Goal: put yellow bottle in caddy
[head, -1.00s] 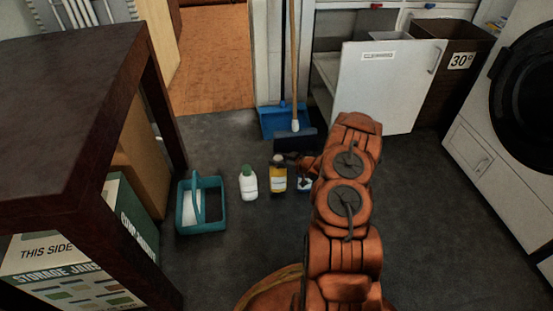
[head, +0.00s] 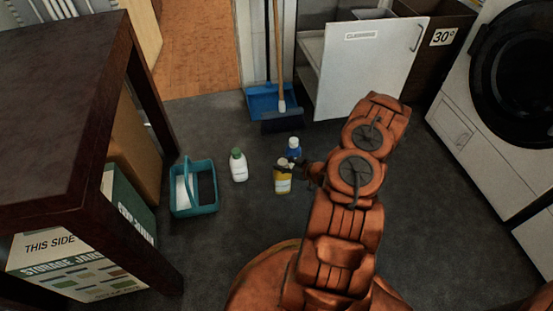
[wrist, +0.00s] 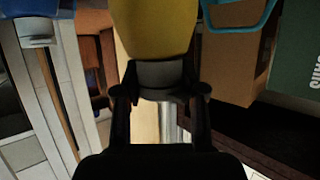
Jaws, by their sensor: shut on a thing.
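The yellow bottle (head: 282,185) is upright in the head view, with my gripper (head: 289,166) at its top. In the wrist view, my gripper (wrist: 160,92) is shut on the grey neck or cap of the yellow bottle (wrist: 155,28), whose body fills the top middle. I cannot tell how high its base is above the floor. The teal caddy (head: 194,211) stands on the floor to the left, its handle raised, with a white item inside and free room beside it.
A white bottle with a green cap (head: 238,168) stands between the caddy and the yellow bottle. A dark table (head: 70,100) and storage box (head: 75,265) are at left. A dustpan and broom (head: 282,120) stand behind.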

